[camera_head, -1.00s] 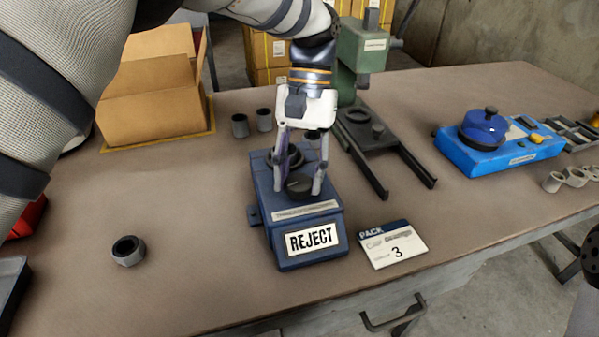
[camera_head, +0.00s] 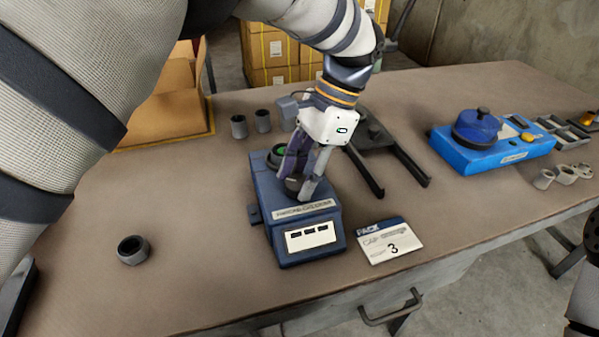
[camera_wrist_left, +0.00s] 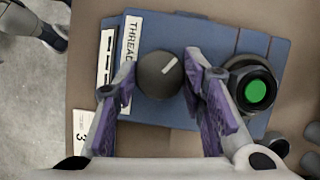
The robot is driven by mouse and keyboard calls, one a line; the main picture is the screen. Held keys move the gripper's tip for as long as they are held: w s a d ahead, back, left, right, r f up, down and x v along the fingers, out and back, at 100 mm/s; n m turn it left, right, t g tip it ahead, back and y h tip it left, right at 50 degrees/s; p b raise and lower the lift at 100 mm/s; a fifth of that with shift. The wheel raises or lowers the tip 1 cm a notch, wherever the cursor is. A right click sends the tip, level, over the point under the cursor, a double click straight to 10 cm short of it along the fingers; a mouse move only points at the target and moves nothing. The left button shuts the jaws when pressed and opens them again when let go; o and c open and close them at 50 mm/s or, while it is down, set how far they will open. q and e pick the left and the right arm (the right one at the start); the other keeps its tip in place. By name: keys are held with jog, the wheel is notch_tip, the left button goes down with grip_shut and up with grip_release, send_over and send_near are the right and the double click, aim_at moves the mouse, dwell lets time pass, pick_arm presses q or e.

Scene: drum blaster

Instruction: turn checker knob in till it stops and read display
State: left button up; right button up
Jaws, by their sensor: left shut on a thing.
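The blue thread checker (camera_head: 262,200) stands on the bench; it also shows in the wrist view (camera_wrist_left: 188,32). Its front display (camera_head: 311,237) shows three dark dashes and no word. The dark round checker knob (camera_wrist_left: 160,75) has a pale pointer line, slanting toward the upper right in the wrist view. My left gripper (camera_head: 298,190) is shut on the knob, with a finger on each side. Beside the knob, a dark ring (camera_wrist_left: 250,88) sits on the checker with a green disc (camera_wrist_left: 256,91) inside it. The right gripper is not in view.
A pack card (camera_head: 390,241) reading 3 lies right of the checker. A loose grey ring (camera_head: 132,250) lies at left. Two dark cups (camera_head: 239,127) stand behind. A black-railed fixture (camera_head: 375,170) and a blue device (camera_head: 492,145) stand to the right.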

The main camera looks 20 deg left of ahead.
pick_arm(q)
jog(key=shift+m, duration=0.6)
jog(key=o, duration=1.1)
jog(key=shift+y, duration=0.3)
jog(key=shift+s+v, duration=0.2)
jog(key=shift+v, duration=5.75)
